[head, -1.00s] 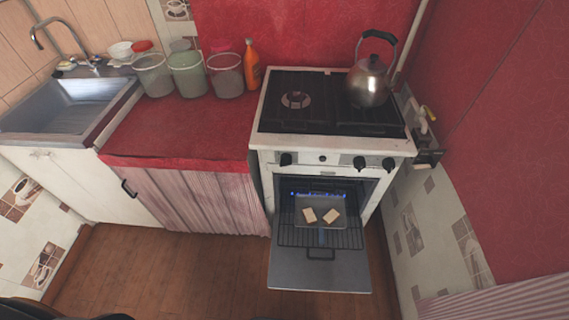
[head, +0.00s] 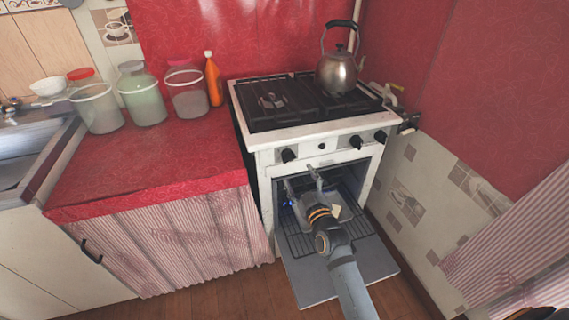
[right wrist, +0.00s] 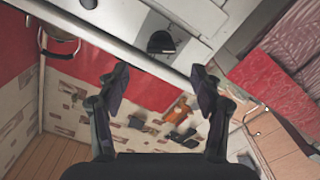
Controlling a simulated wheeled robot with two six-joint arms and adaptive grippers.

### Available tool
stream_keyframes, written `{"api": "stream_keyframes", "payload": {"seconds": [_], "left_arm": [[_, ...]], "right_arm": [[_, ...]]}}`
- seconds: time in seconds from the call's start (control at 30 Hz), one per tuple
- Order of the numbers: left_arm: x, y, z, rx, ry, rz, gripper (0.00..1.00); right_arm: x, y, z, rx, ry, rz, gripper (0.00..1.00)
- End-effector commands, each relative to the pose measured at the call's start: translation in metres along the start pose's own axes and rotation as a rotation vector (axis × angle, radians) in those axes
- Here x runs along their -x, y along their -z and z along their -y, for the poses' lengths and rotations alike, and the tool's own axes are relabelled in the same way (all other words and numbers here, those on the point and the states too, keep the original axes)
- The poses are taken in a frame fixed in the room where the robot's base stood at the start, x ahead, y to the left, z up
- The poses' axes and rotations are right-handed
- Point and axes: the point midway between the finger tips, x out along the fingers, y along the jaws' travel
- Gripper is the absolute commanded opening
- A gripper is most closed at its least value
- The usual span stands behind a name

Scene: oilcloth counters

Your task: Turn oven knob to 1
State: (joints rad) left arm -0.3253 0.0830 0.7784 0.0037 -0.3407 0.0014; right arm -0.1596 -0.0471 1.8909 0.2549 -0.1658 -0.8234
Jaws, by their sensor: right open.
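The white oven (head: 262,160) stands under the black hob. Its front panel has a dark knob at the left (head: 288,155) and two dark knobs at the right, an inner one (head: 356,142) and an outer one (head: 380,135). A small round dark part (head: 322,146) sits between them. I cannot read any marks or the knobs' settings. My right gripper (head: 300,175) is open and empty in front of the open oven, just below the panel. In the right wrist view a dark knob (right wrist: 160,42) lies beyond the open fingers (right wrist: 160,73), apart from them. My left gripper is out of view.
The oven door (head: 375,262) hangs open under my right arm. A kettle (head: 338,70) stands on the hob. Jars (head: 142,98) and an orange bottle (head: 213,80) stand on the red counter (head: 150,165).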

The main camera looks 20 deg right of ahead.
Motion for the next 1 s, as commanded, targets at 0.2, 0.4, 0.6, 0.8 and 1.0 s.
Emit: {"api": "stream_keyframes", "payload": {"seconds": [0.2, 0.4, 0.6, 0.8, 1.0], "left_arm": [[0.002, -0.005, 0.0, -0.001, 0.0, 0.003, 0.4], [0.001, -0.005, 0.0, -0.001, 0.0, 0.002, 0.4], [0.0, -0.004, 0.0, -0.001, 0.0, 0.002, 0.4], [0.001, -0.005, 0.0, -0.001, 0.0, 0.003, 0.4], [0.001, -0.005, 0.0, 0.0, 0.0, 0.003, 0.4]], "right_arm": [[-0.046, 0.002, -0.001, 0.0, -0.001, -0.002, 0.66], [-0.082, 0.0, 0.0, -0.001, 0.0, 0.0, 0.66], [-0.096, 0.0, 0.0, -0.001, 0.001, 0.001, 0.66], [-0.096, -0.001, 0.0, -0.002, 0.001, 0.001, 0.66], [-0.096, -0.001, 0.0, -0.002, 0.001, 0.001, 0.43]]}}
